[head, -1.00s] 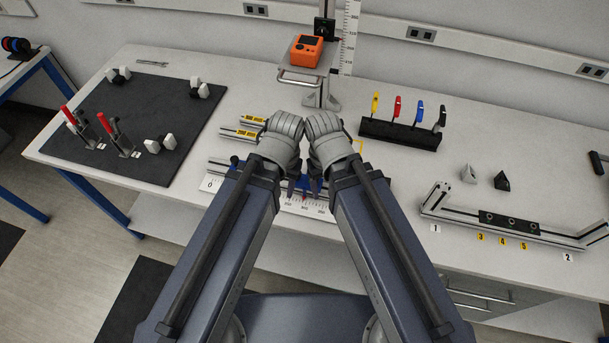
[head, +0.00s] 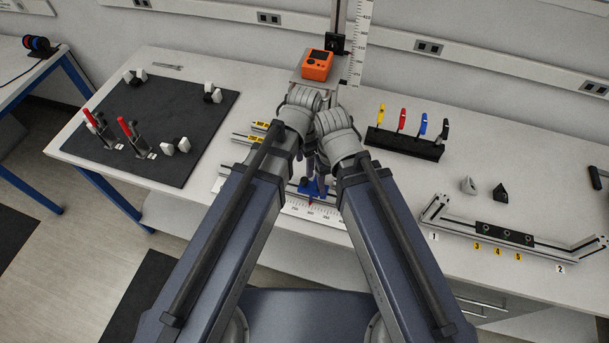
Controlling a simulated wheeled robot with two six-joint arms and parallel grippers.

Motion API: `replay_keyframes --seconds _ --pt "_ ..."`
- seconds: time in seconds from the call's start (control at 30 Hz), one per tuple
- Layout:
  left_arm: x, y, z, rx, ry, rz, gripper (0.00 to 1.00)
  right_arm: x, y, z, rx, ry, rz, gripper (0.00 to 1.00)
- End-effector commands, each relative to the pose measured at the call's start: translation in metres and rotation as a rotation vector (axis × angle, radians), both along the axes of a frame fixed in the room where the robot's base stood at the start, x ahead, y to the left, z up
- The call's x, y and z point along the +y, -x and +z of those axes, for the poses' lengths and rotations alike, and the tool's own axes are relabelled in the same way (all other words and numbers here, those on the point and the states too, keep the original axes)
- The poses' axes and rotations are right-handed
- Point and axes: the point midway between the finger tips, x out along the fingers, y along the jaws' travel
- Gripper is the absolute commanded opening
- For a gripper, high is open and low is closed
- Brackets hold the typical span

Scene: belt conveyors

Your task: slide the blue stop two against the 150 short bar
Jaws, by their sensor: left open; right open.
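A blue stop (head: 311,188) sits on the measuring rail with a white scale (head: 297,208), partly hidden by my grippers. Two short bars with yellow labels, one farther back (head: 259,126) and one nearer (head: 250,139), lie left of my wrists. Their labels are too small to read, so I cannot tell which is the 150 bar. My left gripper (head: 308,166) is open, above and behind the rail, its fingers mostly hidden. My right gripper (head: 321,184) is open and close over the blue stop. I cannot tell whether it touches the stop.
An orange device (head: 317,65) stands on a post stand behind my grippers. A black rack (head: 405,144) with coloured tools stands to the right. A black mat (head: 160,150) with red-handled clamps lies left. A slotted frame (head: 470,222) lies front right.

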Motion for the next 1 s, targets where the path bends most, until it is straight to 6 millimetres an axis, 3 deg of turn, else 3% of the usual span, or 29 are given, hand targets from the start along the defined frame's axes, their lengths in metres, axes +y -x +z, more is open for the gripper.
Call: replay_keyframes --seconds 0.6,1.0 --pt "0.000 0.000 -0.070 0.000 0.000 0.002 0.61 0.000 0.000 -0.070 0.000 0.001 0.003 0.72" --pt "0.000 0.000 -0.075 0.000 0.000 0.002 0.61 0.000 0.000 -0.074 0.000 0.001 0.003 0.72"
